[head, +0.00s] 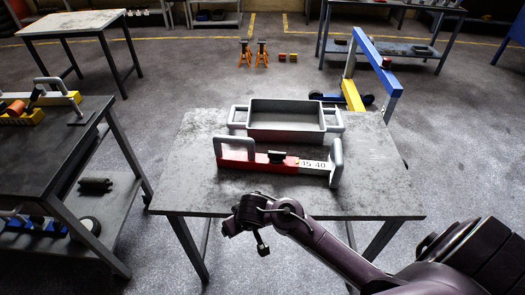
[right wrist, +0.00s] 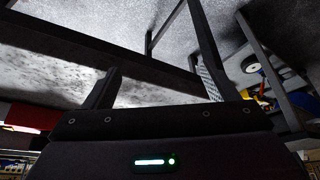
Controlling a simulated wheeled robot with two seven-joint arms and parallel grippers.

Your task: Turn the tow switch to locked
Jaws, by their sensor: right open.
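A long bar (head: 245,160), red on the left and white with dark markings on the right, lies on the near table, with a grey upright handle at each end. A small black knob-like part (head: 277,156) sits on top near its middle; it may be the tow switch, but its setting is too small to read. My right gripper (head: 243,228) is in front of the table's near edge, below and left of the black part, apart from the bar. In the right wrist view its two fingers (right wrist: 158,82) are spread with nothing between them. My left gripper is out of view.
A grey open tray (head: 287,133) with side handles stands behind the bar on the grey table (head: 375,165). A dark bench (head: 60,140) is at left. A blue and yellow frame (head: 365,60) stands behind at right. The tabletop right of the bar is clear.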

